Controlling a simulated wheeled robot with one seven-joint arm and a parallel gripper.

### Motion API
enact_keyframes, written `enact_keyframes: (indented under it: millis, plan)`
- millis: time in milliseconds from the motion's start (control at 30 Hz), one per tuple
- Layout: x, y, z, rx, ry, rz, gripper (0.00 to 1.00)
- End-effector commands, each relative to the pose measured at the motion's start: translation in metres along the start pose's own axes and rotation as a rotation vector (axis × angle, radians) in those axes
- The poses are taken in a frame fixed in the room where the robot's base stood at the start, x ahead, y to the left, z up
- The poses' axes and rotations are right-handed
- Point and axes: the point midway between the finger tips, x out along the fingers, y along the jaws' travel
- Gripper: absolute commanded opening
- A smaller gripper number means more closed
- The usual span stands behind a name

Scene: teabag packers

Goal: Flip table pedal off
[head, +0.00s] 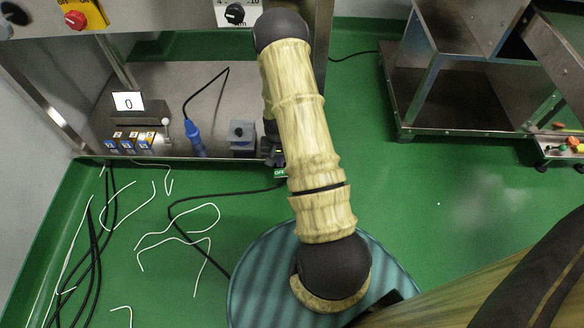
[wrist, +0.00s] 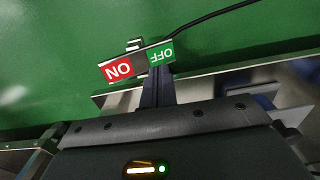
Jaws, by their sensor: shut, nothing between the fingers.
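The table pedal is a small rocker plate with a red ON half (wrist: 119,70) and a green OFF half (wrist: 161,54), low over the green floor. In the head view only part of its green OFF label (head: 280,173) shows beside my arm; the rest is hidden. My gripper (wrist: 158,72) is shut and empty. Its dark fingertips are at the near edge of the OFF half; I cannot tell whether they touch it. In the head view my gripper (head: 272,150) is mostly hidden behind my arm.
A steel table's lower shelf (head: 150,85) is at the left, holding a display reading 0 (head: 128,102), a blue plug (head: 194,137) and several small switches. Black cables and white strings lie on the floor (head: 430,230). A metal cart (head: 440,100) stands at the right.

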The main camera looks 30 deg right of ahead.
Motion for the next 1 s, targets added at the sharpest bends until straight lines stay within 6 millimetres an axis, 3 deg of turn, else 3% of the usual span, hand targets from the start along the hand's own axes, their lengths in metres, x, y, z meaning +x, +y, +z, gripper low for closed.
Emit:
enact_keyframes:
  millis: [400,1000]
  plan:
    - [-0.029,0.0,0.0,0.0,0.0,0.0,0.0]
    - [-0.029,0.0,0.0,0.0,0.0,0.0,0.0]
